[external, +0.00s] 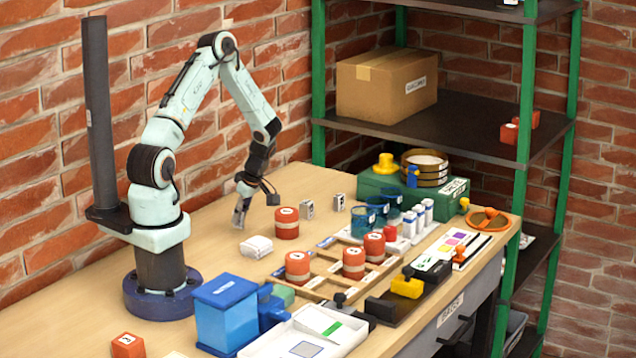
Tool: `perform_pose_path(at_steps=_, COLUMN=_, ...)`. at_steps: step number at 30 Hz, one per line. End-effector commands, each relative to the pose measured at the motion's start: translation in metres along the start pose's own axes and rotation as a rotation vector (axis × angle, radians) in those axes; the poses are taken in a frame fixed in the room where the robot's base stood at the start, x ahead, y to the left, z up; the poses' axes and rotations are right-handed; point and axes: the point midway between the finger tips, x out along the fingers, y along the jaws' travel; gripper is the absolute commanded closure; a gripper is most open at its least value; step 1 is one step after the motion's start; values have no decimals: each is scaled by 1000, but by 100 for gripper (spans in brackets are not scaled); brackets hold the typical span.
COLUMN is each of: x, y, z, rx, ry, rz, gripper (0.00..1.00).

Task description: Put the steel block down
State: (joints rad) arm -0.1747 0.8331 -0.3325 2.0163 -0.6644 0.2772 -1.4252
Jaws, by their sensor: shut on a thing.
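My gripper (241,212) points down low over the wooden bench, left of the nearest red cylinder. It is shut on a small grey piece, taken as the steel block; the fingers hide most of it, and I cannot tell whether it touches the bench. Two other small grey metal blocks with labels stand on the bench to the right: one grey block (307,208) just past the red cylinder, and another grey block (338,202) further right.
A red cylinder (287,223) and a white packet (256,247) stand close to my gripper. A wooden frame (323,284) with several red cylinders lies to the right. A blue box (227,315) stands in front. The bench (215,252) around the gripper's left is clear.

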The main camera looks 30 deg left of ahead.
Motion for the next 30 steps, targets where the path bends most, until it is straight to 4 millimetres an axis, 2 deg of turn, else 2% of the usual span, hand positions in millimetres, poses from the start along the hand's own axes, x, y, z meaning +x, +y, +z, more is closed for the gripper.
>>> perform_pose_path(at_steps=3, x=10, y=0, z=4, rx=0, ry=0, rz=-1, gripper=100)
perform_pose_path(at_steps=13, x=12, y=0, z=5, rx=1, ry=1, rz=0, gripper=100)
perform_pose_path(at_steps=15, x=13, y=0, z=5, rx=0, ry=0, rz=0, gripper=74)
perform_pose_path(at_steps=16, x=13, y=0, z=5, rx=0, ry=0, rz=0, gripper=65)
perform_pose_path(at_steps=26, x=11, y=0, z=4, rx=0, ry=0, rz=1, gripper=64)
perform_pose_path(at_steps=30, x=-5, y=2, z=4, rx=1, ry=0, rz=5, gripper=64)
